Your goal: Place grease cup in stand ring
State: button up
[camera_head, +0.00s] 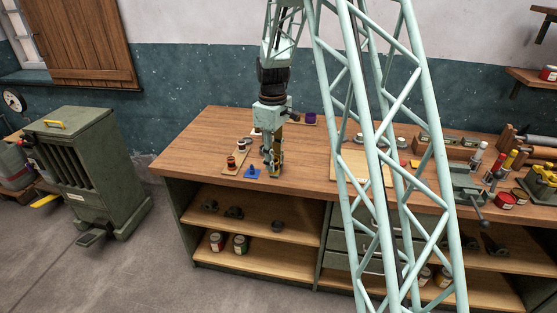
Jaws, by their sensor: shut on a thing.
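My gripper (271,161) points down over the left part of the wooden workbench, low near its top. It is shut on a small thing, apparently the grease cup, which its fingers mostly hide. A small blue piece (251,173) lies on the bench just left of and nearer than my gripper. A purple cup-like piece (311,118) stands farther back on the right. I cannot tell which of these has the stand ring.
My lattice column hides part of the workbench (200,142). Right of it are a vise (467,188), a red can (505,201) and several tools. Jars and dark parts sit on the shelves below. A green cabinet (88,165) stands on the floor at left. The bench's left end is clear.

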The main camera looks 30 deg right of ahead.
jog(key=w+d, duration=0.2)
jog(key=w, duration=0.2)
jog(key=w+d+f, duration=0.1)
jog(key=w+d, duration=0.2)
jog(key=w, duration=0.2)
jog(key=w+d+p, duration=0.1)
jog(key=w+d, duration=0.2)
jog(key=w, duration=0.1)
jog(key=shift+w+d+f, duration=0.1)
jog(key=shift+w+f, duration=0.15)
jog(key=shift+w, duration=0.15)
jog(key=shift+f, duration=0.1)
jog(key=shift+f, duration=1.65)
jog(key=shift+f, duration=0.2)
jog(key=o, duration=0.9)
jog(key=shift+r, duration=0.15)
